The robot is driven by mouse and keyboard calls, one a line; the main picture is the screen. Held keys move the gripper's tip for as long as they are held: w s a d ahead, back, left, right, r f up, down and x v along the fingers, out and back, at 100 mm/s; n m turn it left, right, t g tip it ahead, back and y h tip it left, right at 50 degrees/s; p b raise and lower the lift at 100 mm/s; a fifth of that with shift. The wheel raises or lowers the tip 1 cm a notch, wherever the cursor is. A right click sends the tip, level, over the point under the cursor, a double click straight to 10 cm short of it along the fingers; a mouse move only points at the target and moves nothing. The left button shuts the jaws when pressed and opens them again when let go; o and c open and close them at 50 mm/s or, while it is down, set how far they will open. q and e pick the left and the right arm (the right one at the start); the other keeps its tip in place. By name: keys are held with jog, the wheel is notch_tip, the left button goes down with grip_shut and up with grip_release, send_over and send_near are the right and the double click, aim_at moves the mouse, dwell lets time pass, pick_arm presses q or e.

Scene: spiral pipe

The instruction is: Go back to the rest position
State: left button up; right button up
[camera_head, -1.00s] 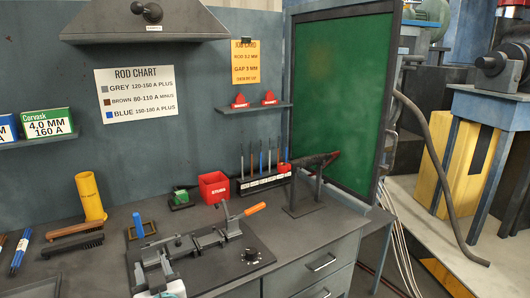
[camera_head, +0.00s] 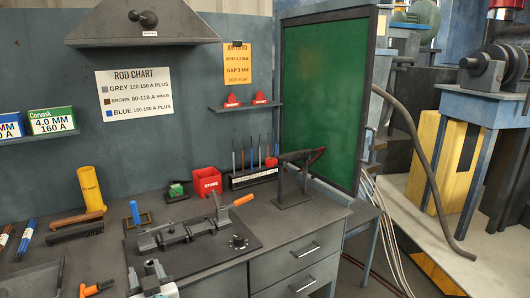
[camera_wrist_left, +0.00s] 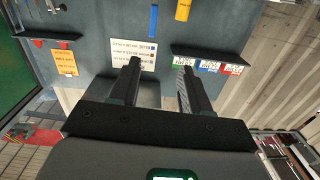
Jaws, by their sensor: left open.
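My left gripper (camera_head: 143,272), grey and white, shows at the bottom edge of the head view, in front of the bench-top fixture (camera_head: 185,235). In the left wrist view my left gripper (camera_wrist_left: 158,65) has its two dark fingers apart, with nothing between them. Beyond the fingers, that view shows the wall with the rod chart (camera_wrist_left: 148,52) turned upside down. The rest position itself is not marked by anything in view. My right gripper is in neither view.
The workbench holds a yellow cylinder (camera_head: 90,188), a red box (camera_head: 207,182), a rod rack (camera_head: 254,177) and a dark stand (camera_head: 293,180). An orange-handled tool (camera_head: 97,288) lies front left. A green screen (camera_head: 325,100) stands at right. A hood (camera_head: 150,22) hangs above.

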pick_arm(q)
jog(key=s+d+f+m+g+h, duration=0.1)
jog(key=s+f+m+g+h, duration=0.15)
jog(key=f, duration=0.95)
jog(key=s+d+f+m+g+h, duration=0.1)
jog(key=s+f+m+g+h, duration=0.15)
jog(key=f, duration=1.05)
jog(key=s+d+f+g+h, duration=0.3)
jog(key=s+d, duration=0.1)
jog(key=s, duration=0.4)
jog(key=s+d+f+g+h, duration=0.2)
jog(key=s+d+f+g, duration=0.1)
jog(key=s, duration=0.5)
jog(key=s+d+f+g+h, duration=0.3)
jog(key=s+d+f, duration=0.2)
jog(key=s, duration=0.2)
jog(key=shift+s+d+f+n+g+h, duration=0.15)
jog(key=shift+s+d+n+g+h, duration=0.15)
jog(key=shift+s+n, duration=0.1)
